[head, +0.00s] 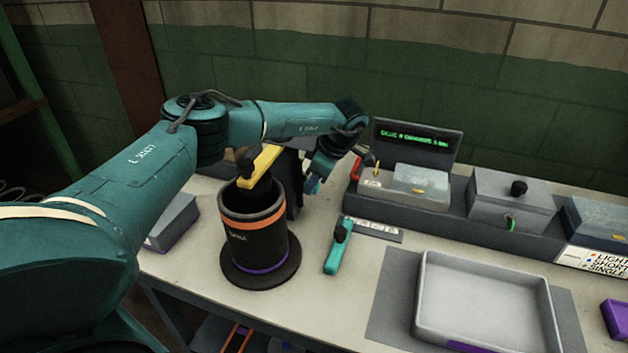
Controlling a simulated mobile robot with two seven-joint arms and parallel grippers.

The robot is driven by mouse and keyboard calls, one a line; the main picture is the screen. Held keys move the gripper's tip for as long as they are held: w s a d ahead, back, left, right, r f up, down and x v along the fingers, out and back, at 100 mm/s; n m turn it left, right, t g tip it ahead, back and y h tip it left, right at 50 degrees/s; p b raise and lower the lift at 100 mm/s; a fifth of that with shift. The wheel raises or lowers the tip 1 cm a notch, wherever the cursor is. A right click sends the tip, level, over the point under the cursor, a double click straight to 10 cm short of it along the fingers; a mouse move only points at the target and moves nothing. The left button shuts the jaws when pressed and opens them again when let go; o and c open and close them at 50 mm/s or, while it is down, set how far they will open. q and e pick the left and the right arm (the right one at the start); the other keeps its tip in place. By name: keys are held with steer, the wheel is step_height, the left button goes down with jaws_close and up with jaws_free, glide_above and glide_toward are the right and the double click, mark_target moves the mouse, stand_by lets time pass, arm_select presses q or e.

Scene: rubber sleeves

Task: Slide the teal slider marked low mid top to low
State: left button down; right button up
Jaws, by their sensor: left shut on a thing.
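My left arm reaches in from the left and bends down at the wrist. My left gripper (314,184) is low beside a dark upright unit (291,180) behind the black canister. It is shut on a small teal piece at its fingertips, which looks like the teal slider. The fingers and wrist hide most of it. The low, mid and top marks cannot be read from here, so the slider's position cannot be told. My right gripper is not in view.
A grey tray (428,310) is at front right. Boxes and a green-lit display (412,137) line the back.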

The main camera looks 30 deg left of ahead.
mark_target(319, 187)
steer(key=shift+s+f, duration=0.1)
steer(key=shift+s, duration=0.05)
arm_select(q)
steer(key=shift+f+b, duration=0.3)
steer(key=shift+f, duration=0.05)
step_height(319, 187, down, 4)
steer(key=shift+r+b, duration=0.1)
steer(key=shift+b, duration=1.05)
steer(key=shift+s, duration=0.1)
steer(key=c, duration=1.3)
jaws_free()
steer(key=shift+o, duration=0.5)
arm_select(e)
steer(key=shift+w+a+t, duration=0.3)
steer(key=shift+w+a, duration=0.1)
arm_select(q)
steer(key=shift+r, duration=0.15)
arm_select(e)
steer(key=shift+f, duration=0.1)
